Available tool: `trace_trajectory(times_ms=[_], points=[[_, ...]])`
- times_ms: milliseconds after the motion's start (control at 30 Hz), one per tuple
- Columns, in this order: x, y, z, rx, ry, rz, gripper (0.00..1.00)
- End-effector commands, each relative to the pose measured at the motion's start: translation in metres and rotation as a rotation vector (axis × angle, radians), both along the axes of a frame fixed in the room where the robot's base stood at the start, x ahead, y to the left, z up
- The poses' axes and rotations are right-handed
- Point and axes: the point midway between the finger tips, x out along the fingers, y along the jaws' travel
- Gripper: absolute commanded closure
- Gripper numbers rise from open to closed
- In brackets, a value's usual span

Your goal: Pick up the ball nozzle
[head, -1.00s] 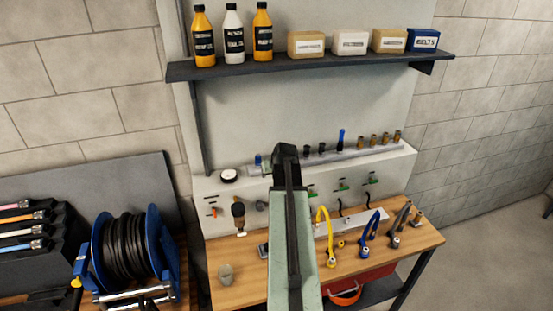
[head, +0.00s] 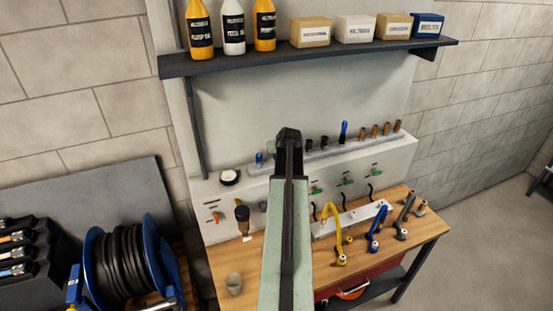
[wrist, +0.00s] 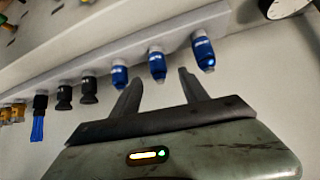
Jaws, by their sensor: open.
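A pale rail (head: 330,155) on the wall panel carries a row of nozzles. The wrist view shows three blue nozzles (wrist: 157,65), two black nozzles (wrist: 64,97), a blue brush (wrist: 38,125) and brass pieces (wrist: 18,113) on it. I cannot tell which one is the ball nozzle. My gripper (wrist: 158,78) is open and empty. In the wrist picture the middle blue nozzle lies between its fingertips, with no clear contact. In the head view my arm hides the gripper's fingers and part of the rail; one blue nozzle (head: 259,159) shows left of it.
A dark shelf (head: 300,60) with bottles and boxes hangs above the rail. A blue hose reel (head: 90,240) stands left. A round gauge (head: 229,177) is left of the rail.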

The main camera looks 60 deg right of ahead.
Motion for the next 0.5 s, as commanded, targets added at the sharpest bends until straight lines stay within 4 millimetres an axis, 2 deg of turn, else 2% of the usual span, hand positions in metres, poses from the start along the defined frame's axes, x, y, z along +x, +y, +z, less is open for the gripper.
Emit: trace_trajectory(times_ms=[133,400,500], points=[[0.0,-0.006,-0.006,0.0,0.0,-0.006,0.48],[0.02,-0.028,-0.04,-0.001,0.0,-0.009,0.48],[0.021,-0.029,-0.039,0.0,0.0,-0.01,0.48]])
